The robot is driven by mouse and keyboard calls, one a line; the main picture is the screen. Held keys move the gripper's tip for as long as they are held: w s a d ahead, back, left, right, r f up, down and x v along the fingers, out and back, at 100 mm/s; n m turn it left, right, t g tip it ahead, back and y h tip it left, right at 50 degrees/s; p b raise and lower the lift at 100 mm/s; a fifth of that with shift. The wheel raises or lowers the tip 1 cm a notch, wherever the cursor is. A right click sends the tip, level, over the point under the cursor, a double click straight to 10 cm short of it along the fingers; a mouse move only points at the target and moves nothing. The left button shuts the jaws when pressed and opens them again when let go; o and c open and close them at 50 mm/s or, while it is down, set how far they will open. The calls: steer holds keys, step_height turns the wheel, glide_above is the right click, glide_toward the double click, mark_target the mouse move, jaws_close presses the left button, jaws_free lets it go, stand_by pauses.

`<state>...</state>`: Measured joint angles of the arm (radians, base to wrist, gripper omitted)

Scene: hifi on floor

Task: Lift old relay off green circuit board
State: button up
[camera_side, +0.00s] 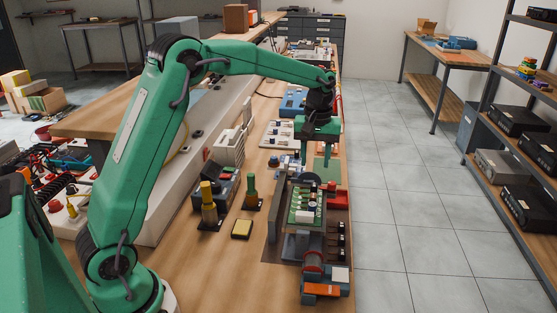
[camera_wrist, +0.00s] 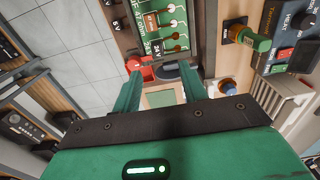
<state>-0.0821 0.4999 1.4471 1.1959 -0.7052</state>
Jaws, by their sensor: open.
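The green circuit board (camera_side: 306,203) lies in a holder on the bench in the side view, with several small parts on it. It also shows at the top of the wrist view (camera_wrist: 178,22), partly cut off by the frame edge. A pale block (camera_side: 303,217) sits on the board's near part; I cannot tell whether it is the old relay. My gripper (camera_side: 316,158) points down near the board's far end. In the wrist view my gripper (camera_wrist: 159,72) has its fingers apart with nothing held between them, and the board lies beyond the fingertips.
A red part (camera_wrist: 141,66) and a dark rounded part lie near the fingertips. Slots with voltage labels line the board's side. A green-handled tool (camera_side: 251,188) and a yellow pad (camera_side: 242,229) stand left of the board. A pale green square (camera_side: 327,170) lies behind it.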

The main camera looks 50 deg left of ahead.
mark_target(314, 185)
steer(key=shift+d+f, duration=0.15)
steer(key=shift+f, duration=1.75)
steer(key=shift+d+f, duration=0.1)
steer(key=shift+f, duration=1.8)
jaws_close()
